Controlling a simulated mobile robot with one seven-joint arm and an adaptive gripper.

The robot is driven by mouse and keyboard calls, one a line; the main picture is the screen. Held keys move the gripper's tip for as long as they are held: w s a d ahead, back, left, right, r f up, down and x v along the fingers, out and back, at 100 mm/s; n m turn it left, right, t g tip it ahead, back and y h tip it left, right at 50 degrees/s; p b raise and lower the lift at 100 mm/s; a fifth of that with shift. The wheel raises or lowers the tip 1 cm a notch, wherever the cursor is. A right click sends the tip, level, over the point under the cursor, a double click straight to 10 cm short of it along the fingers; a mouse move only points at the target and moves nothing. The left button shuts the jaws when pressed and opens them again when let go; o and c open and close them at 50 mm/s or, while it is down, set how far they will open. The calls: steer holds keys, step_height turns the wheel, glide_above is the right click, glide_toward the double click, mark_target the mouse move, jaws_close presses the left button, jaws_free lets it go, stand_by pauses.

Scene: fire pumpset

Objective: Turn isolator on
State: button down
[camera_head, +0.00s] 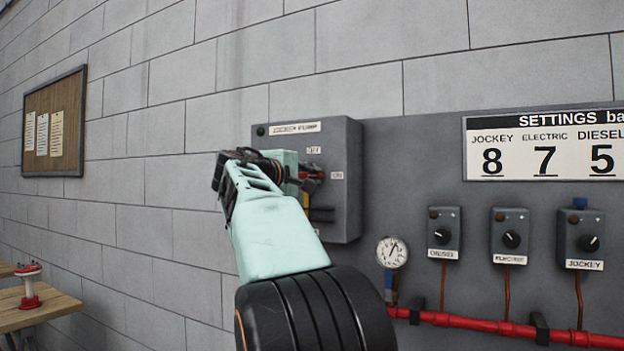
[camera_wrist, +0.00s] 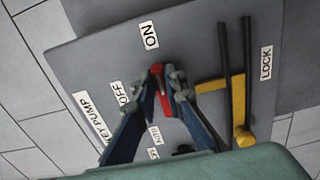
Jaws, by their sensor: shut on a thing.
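The jockey pump isolator box (camera_head: 345,140) is a grey wall-mounted cabinet labelled "JOCKEY PUMP", with OFF and ON labels. In the wrist view its red isolator handle (camera_wrist: 158,72) sits between my fingertips, near the middle of the grey panel. The handle's upper end points roughly toward the ON label (camera_wrist: 149,35); the OFF label (camera_wrist: 120,93) is to its left. My gripper (camera_wrist: 165,88) is shut on the red handle. In the head view my gripper (camera_head: 312,174) reaches the front of the box, and my arm hides much of the handle.
A yellow lever (camera_wrist: 243,136) with dark bars stands beside the LOCK label, right of the handle. Right of the box are a pressure gauge (camera_head: 392,252), small switch boxes (camera_head: 511,234), a red pipe (camera_head: 470,321) and a settings board (camera_head: 545,147).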

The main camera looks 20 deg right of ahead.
steer(key=shift+r, duration=0.1)
steer(key=c, duration=2)
jaws_free()
steer(key=v, duration=1.2)
steer(key=shift+d, duration=0.1)
